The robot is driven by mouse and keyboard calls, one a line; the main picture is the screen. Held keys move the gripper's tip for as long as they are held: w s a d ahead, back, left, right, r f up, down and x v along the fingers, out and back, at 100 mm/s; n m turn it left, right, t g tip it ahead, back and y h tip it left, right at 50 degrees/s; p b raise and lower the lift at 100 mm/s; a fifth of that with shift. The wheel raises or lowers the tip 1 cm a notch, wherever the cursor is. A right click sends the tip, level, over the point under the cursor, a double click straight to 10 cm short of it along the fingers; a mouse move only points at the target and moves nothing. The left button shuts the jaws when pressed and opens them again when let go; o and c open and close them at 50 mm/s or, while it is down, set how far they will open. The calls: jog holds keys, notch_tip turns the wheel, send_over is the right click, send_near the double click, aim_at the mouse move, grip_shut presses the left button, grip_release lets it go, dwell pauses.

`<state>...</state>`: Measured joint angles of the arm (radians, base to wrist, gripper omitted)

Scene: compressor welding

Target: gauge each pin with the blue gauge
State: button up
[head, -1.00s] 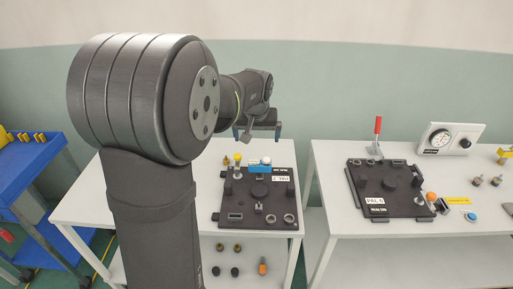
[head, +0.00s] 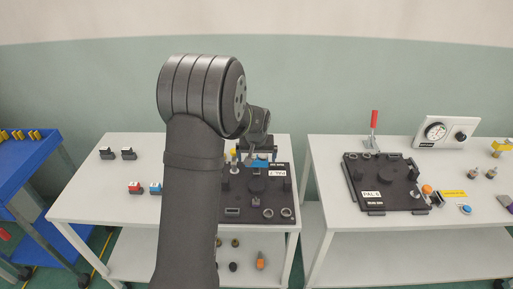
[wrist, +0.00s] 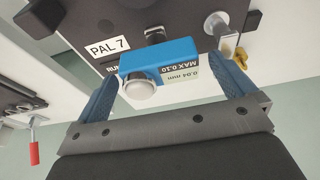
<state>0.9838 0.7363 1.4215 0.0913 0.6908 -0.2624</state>
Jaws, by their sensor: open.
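The blue gauge (wrist: 160,58) sits at the edge of the dark PAL 7 pallet in the wrist view, with a white round knob and a label reading 0.04 mm, MAX 0.10. It also shows in the head view (head: 260,163), partly hidden by my gripper. My gripper (wrist: 168,72) is open, its blue fingers on either side of the gauge, with gaps visible. A silver round-headed part (wrist: 216,24), perhaps a pin, stands beside the gauge. A yellow-topped part (head: 233,152) is at the pallet's back left. I cannot tell whether the gauge touches a pin.
A red-topped block (head: 134,187) and a blue-topped block (head: 156,188) stand on the left table, with two dark blocks (head: 118,154) behind. A red-handled clamp (head: 374,121) rises there.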

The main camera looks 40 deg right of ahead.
aim_at(257, 157)
jog(key=shift+x, duration=1.6)
jog(key=c, duration=1.4)
jog(key=o, duration=0.5)
jog(key=c, duration=0.5)
jog(key=shift+o, duration=0.2)
jog(key=shift+r, duration=0.45)
jog(key=shift+r, duration=2.3)
